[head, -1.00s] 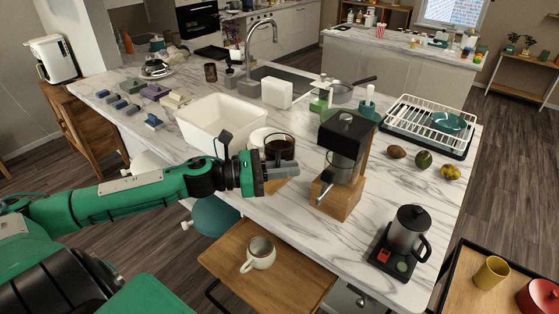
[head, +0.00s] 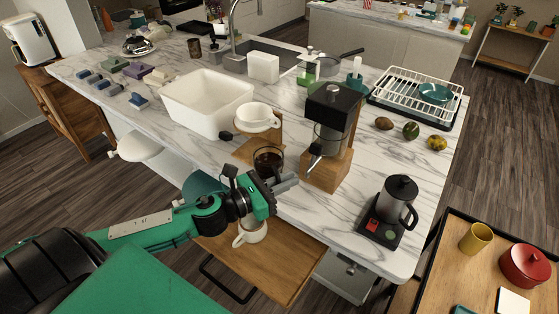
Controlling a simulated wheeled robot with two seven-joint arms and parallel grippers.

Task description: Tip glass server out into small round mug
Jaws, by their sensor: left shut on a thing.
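The glass server (head: 268,161), with dark liquid in it, is in front of the wooden dripper stand, near the counter's front edge. It looks about upright. My left gripper (head: 286,182) is shut on the server at its near side; the grip itself is partly hidden. The small round mug (head: 250,233), cream white, stands on the wooden side table below the counter, nearer to me than the server. My gripper and wrist hide the mug's upper part. My right gripper is not in view.
A white dripper (head: 257,117) sits on its wooden stand (head: 262,150) behind the server. A coffee grinder (head: 333,130) stands close to the right, with a kettle (head: 399,200) further right. A white basin (head: 208,104) is behind left. The side table's right part (head: 285,265) is clear.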

